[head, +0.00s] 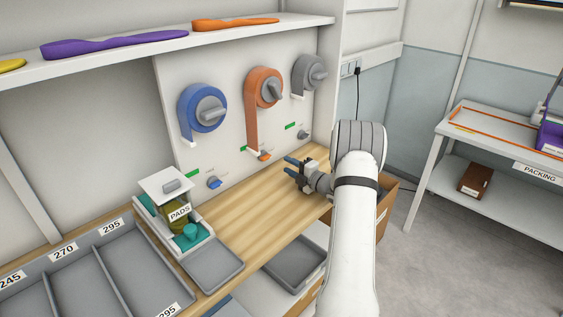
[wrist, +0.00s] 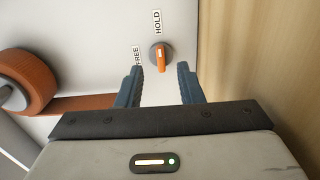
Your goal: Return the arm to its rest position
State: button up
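My gripper (head: 291,168) is over the wooden bench, pointing left toward the white back panel. In the wrist view the gripper (wrist: 158,85) has its two dark blue fingers apart, with nothing between them. Beyond the fingertips is an orange knob (wrist: 160,57) on the panel, between the printed words FREE and HOLD. Its pointer lies along the line toward HOLD. The same orange knob (head: 264,156) shows in the head view below the orange roll, a little left of my gripper. The fingers appear apart from the knob.
Blue (head: 203,108), orange (head: 263,88) and grey (head: 309,75) tape rolls hang on the panel. A PADS dispenser (head: 170,205) and grey trays (head: 213,262) stand at the left. A cardboard box (head: 388,207) is beside my arm. The bench (head: 260,212) is clear in the middle.

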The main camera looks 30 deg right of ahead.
jog(key=shift+a+r+n, duration=0.25)
jog(key=shift+a+n, duration=0.05)
jog(key=shift+a, duration=0.05)
jog(key=a+r+n, duration=0.1)
jog(key=a+r+n+g+y, duration=0.1)
jog(key=a, duration=0.1)
jog(key=a+n+g+y, duration=0.1)
jog(key=a, duration=0.1)
jog(key=shift+s+a+r+n, duration=0.1)
jog(key=shift+s+r+n, duration=0.2)
jog(key=shift+r+n, duration=0.1)
jog(key=s+a+r+n+g+y, duration=0.1)
jog(key=s+a+r+n+g, duration=0.35)
jog(key=s+a+n, duration=0.4)
jog(key=s+a+r+n+g+y, duration=0.1)
jog(key=s+a+r+n+g, duration=0.3)
jog(key=a+n, duration=0.65)
jog(key=s+a+r+n+g+h, duration=0.1)
jog(key=s+n+g+h, duration=0.2)
jog(key=s+n+h, duration=0.7)
jog(key=s+n, duration=1.6)
jog(key=shift+s+a+r+n, duration=0.15)
jog(key=shift+s+a+n, duration=0.2)
jog(key=shift+s+n, duration=0.05)
